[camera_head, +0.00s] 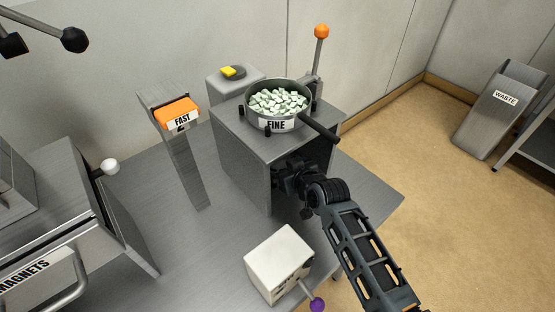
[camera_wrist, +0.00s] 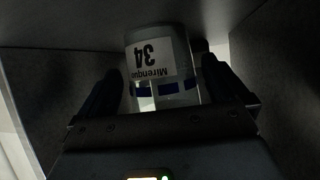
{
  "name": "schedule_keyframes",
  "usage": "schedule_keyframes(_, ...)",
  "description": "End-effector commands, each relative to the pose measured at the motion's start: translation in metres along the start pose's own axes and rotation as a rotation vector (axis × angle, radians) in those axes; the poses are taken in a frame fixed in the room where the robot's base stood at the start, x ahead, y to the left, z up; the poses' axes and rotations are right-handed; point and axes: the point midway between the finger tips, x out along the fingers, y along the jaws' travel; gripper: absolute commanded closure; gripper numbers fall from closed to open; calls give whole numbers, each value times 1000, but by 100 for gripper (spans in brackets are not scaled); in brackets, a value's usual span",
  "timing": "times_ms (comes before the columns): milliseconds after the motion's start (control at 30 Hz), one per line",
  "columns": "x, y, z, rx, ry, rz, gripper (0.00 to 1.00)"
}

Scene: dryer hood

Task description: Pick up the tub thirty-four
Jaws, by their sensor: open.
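Tub thirty-four (camera_wrist: 160,68) is a clear, whitish tub with a white label reading "34" and "Mirenque", upside down in the wrist view, and blue marks on its side. It is inside a dark recess, between my gripper's two black fingers. My gripper (camera_head: 284,178) is open, with a finger on either side of the tub; I cannot tell whether either touches it. In the head view my gripper reaches into the front of the grey metal housing (camera_head: 240,162), and the tub is hidden there.
On top of the housing sits a round pan marked FINE (camera_head: 277,123), full of pale pieces, its black handle sticking out above my arm. A white box with a purple-knobbed lever (camera_head: 280,258) stands nearby. Grey walls closely surround my gripper.

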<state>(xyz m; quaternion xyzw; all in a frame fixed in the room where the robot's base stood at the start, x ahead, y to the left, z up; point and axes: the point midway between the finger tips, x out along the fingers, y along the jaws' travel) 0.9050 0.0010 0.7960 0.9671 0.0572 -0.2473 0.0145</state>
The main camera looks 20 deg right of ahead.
Motion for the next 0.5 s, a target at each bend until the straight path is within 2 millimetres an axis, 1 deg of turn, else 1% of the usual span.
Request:
schedule_keyframes(33, 7, 0, -1, -2, 0, 0, 0)
schedule_keyframes(100, 14, 0, -1, -1, 0, 0, 0)
schedule_keyframes(200, 21, 0, 0, 0, 1, 0, 0)
schedule_keyframes(500, 23, 0, 0, 0, 0, 0, 1)
